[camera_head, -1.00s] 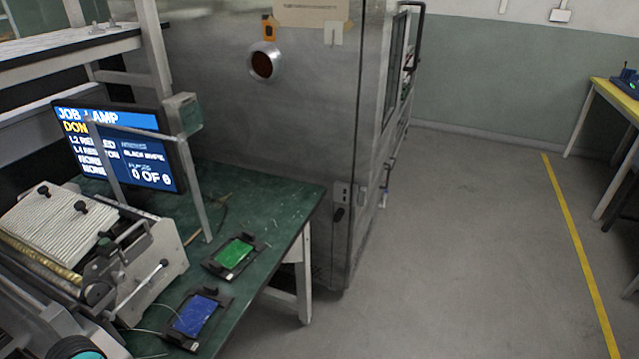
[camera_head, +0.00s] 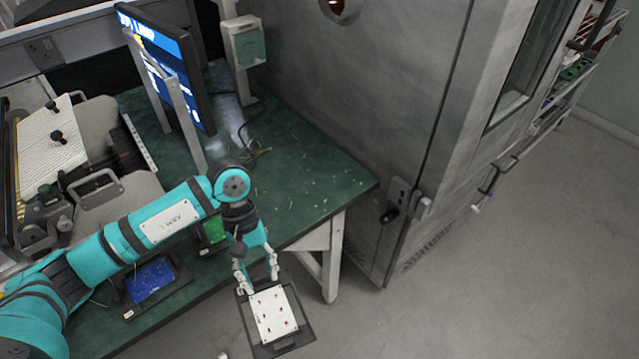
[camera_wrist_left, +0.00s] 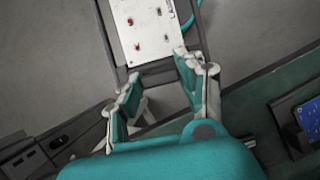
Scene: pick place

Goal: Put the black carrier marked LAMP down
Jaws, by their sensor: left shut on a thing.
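My left gripper (camera_head: 256,272) is shut on one end of a black carrier (camera_head: 303,312), a dark frame around a white board with small red and dark dots. In the head view the carrier is beyond the green bench's front edge, over the grey floor. The left wrist view shows the carrier (camera_wrist_left: 110,35) beyond the fingers of my left gripper (camera_wrist_left: 160,82). I cannot read a LAMP mark on it. My right gripper is not in view.
The green bench (camera_head: 310,170) holds a carrier with a blue board (camera_head: 150,281), one with a green board (camera_head: 214,230) partly behind my arm, a screen (camera_head: 165,55) and a machine (camera_head: 60,150). A large steel cabinet (camera_head: 400,100) stands at the right. Some bench top beside the screen is clear.

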